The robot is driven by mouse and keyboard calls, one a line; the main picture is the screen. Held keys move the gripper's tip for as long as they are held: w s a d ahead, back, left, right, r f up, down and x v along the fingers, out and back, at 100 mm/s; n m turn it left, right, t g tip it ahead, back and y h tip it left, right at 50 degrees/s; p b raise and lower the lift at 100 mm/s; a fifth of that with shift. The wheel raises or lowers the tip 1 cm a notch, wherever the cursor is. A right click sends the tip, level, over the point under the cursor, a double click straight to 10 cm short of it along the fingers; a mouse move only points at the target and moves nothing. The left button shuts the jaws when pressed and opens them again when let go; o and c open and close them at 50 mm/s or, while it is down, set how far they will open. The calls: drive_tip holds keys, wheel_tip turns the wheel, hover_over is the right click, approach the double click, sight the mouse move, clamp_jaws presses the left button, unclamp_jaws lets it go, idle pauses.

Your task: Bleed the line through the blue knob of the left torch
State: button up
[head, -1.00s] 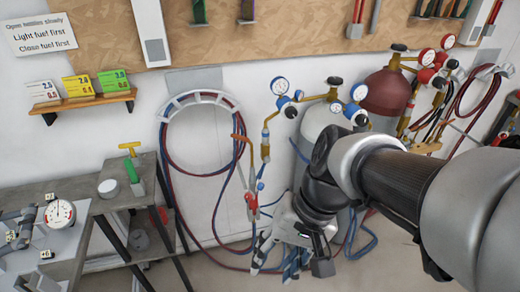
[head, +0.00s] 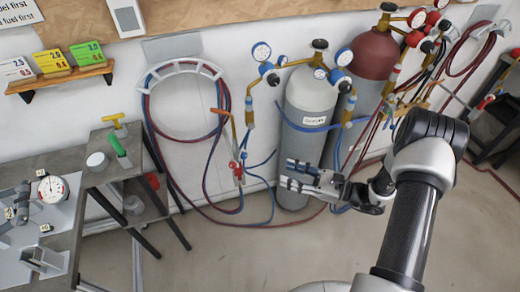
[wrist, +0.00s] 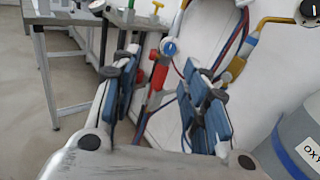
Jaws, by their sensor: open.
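The left torch (head: 234,165) hangs upright by the wall below the hose hanger, with a copper-coloured neck and red fittings. In the wrist view the torch's blue knob (wrist: 169,47) faces me, with a red fitting (wrist: 158,76) below it. The blue knob is too small to make out clearly in the head view. My gripper (head: 290,172) is open and empty, pointing left in front of the grey cylinder, to the right of the torch. In the wrist view the torch shows between my fingers (wrist: 165,78), beyond their tips and apparently untouched.
The grey cylinder (head: 309,95) stands close behind my gripper, with gauges (head: 268,72) above. Red and blue hoses (head: 215,190) hang around the torch. A maroon cylinder (head: 374,55) stands right. A workbench (head: 100,205) is at left. The floor in front is clear.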

sight(246, 156)
drive_tip(key=shift+m+t, duration=0.7)
drive_tip(key=x, duration=0.5)
drive_tip(key=f+b+x, duration=0.1)
drive_tip(key=x, duration=0.5)
drive_tip(key=w+f+b+x, duration=0.1)
drive_tip(key=x, duration=0.4)
drive_tip(key=shift+w+d, duration=0.15)
drive_tip(key=shift+c, duration=0.3)
clamp_jaws()
